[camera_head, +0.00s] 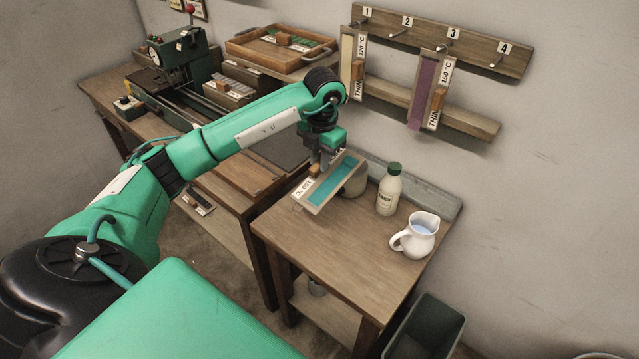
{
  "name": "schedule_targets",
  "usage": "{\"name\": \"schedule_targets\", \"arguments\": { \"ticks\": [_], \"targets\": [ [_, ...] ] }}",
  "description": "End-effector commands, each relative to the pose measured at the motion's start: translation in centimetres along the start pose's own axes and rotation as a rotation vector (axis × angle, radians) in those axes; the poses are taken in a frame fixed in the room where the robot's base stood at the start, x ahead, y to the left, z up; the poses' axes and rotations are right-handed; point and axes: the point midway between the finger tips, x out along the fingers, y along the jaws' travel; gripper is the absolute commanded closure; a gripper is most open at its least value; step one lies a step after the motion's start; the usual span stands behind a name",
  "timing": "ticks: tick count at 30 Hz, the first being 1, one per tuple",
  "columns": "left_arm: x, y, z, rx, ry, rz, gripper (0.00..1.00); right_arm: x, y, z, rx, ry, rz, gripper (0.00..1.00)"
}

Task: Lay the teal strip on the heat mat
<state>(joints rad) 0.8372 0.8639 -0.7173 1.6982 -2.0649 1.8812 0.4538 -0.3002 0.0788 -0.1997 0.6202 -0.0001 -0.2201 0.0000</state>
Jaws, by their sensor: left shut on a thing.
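The teal strip (333,181) lies along a pale board (313,208) with a white label reading 150 °C. My left gripper (318,162) is shut on this board near its small wooden grip. It holds the board tilted over the left back part of the small wooden table; a gap beneath is hard to judge. A dark flat panel (283,150) on the long bench, partly behind my left arm, may be the heat mat; I cannot tell for sure. My right gripper is not in view.
On the small table (335,250) stand a white bottle (389,190), a white jug (416,236) with bluish liquid and a partly hidden round grey thing (357,183). A wall rack holds boards on pegs 1 and 3. A dark bin (425,325) stands below. The table's front is clear.

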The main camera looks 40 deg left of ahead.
Motion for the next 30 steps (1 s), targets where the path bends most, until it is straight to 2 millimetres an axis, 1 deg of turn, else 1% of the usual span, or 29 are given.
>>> {"name": "schedule_targets", "arguments": {
  "ticks": [1,3,6,9,14,19,23,30],
  "targets": [
    [-1.1,0.1,0.1,0.000,-0.004,0.000,1.00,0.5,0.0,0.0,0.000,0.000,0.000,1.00],
    [-2.4,0.2,0.1,0.000,-0.004,0.000,1.00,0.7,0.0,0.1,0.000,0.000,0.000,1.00],
    [-3.8,0.2,0.1,0.000,-0.002,0.000,1.00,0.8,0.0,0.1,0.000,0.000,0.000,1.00],
    [-4.7,0.3,0.0,0.000,-0.001,0.000,1.00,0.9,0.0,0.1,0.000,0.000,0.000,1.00],
    [-5.3,0.3,0.0,0.000,0.000,-0.001,1.00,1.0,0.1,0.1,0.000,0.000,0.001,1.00],
    [-5.1,0.0,-0.1,0.052,-0.002,-0.001,1.00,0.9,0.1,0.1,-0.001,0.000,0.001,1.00],
    [-4.5,-1.0,-0.5,0.203,-0.011,-0.001,1.00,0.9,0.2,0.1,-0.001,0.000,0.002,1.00],
    [-2.9,-3.8,-1.6,0.650,-0.041,-0.001,1.00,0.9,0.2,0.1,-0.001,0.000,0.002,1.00]
  ]
}}
